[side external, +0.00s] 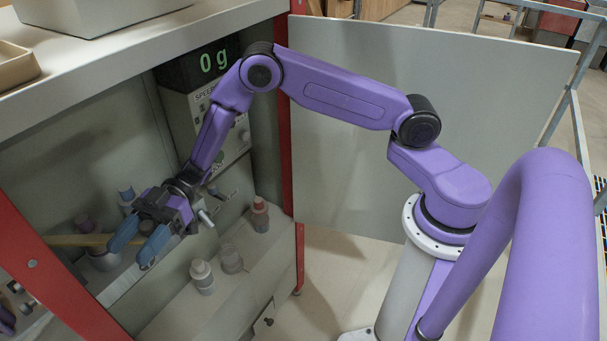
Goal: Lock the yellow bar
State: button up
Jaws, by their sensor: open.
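The yellow bar (72,241) is a pale yellow, roughly level strip at the lower left, inside the cabinet. Its right end runs up to the blue fingers of my gripper, where part of it is hidden. My gripper (131,257) points down and to the left, with its two blue fingers apart. The left finger overlaps the bar's right end in the picture. I cannot tell whether it touches the bar. No lock or catch for the bar can be made out.
A display reading 0 g (214,60) sits above a control panel marked SPEED (205,97). A grey cup (104,261) is beside the fingers. A white bottle (202,279), a clear one (230,259) and a red-capped one (260,216) stand on the lower shelf. Red posts (60,270) frame the cabinet.

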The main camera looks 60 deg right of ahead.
jog(key=s+a+m+t, duration=0.2)
jog(key=a+m+t, duration=0.2)
jog(key=a+t, duration=0.25)
jog(key=s+d, duration=0.2)
jog(key=d, duration=1.5)
jog(key=s+d+r+m+h, duration=0.2)
jog(key=s+d+r+h, duration=0.1)
jog(key=s+d+h, duration=0.4)
jog(key=s+d+r+m+h, duration=0.2)
jog(key=s+d+r+h, duration=0.1)
jog(key=s+d+h, duration=0.4)
jog(key=shift+s+h, duration=0.7)
jog(key=shift+s, duration=0.2)
